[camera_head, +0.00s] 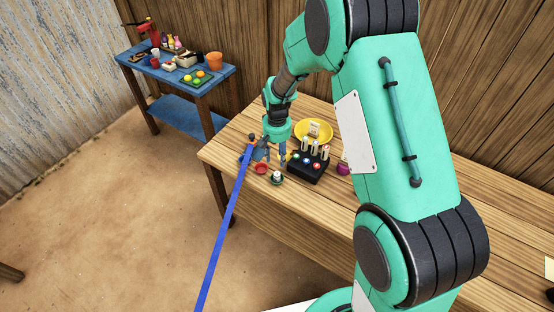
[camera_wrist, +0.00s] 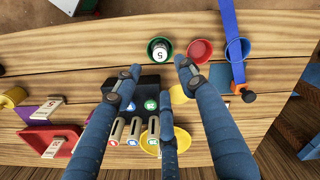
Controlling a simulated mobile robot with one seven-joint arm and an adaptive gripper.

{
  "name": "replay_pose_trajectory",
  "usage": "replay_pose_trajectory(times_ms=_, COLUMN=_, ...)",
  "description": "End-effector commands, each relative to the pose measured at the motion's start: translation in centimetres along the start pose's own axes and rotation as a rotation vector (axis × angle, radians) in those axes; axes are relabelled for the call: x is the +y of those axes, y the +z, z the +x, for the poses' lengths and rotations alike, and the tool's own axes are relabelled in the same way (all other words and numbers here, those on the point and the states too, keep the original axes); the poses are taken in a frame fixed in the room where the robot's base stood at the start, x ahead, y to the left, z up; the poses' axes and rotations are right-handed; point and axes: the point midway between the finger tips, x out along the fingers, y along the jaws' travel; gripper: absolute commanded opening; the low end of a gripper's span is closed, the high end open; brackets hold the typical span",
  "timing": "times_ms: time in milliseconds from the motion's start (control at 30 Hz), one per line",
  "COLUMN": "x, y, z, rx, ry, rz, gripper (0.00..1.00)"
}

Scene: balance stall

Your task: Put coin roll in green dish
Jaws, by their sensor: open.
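The green dish (camera_wrist: 150,45) lies at the top middle of the wrist view and at the front of the table in the head view (camera_head: 273,181). A small pale upright piece marked 5 (camera_wrist: 160,53) stands in it. Several pale rolls (camera_wrist: 133,128) with coloured marks stand at the black rack (camera_head: 304,172); a finger partly covers them in the wrist view. Which of these is the coin roll, I cannot tell for sure. My gripper (camera_wrist: 157,70) is open, its fingers spread and nothing seen between them. In the head view my gripper (camera_head: 275,154) is above the table, left of the rack.
A red dish (camera_wrist: 199,51) and a blue dish (camera_wrist: 247,47) sit beside the green one. A blue strip (camera_head: 222,230) runs off the table's front-left edge. A yellow plate (camera_head: 330,133) lies behind the rack. A blue side table (camera_head: 185,118) with several items stands at the back left.

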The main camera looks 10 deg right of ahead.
Motion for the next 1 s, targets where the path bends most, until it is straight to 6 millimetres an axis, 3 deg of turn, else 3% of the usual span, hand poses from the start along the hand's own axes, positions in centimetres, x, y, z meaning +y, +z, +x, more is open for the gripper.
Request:
replay_pose_trajectory(times_ms=767, x=0.0, y=0.0, z=-0.2, rx=0.001, ry=0.000, rz=0.000, gripper=0.41)
replay_pose_trajectory(times_ms=1000, x=0.3, y=0.4, z=-3.0, rx=0.022, ry=-0.004, rz=-0.004, gripper=0.41)
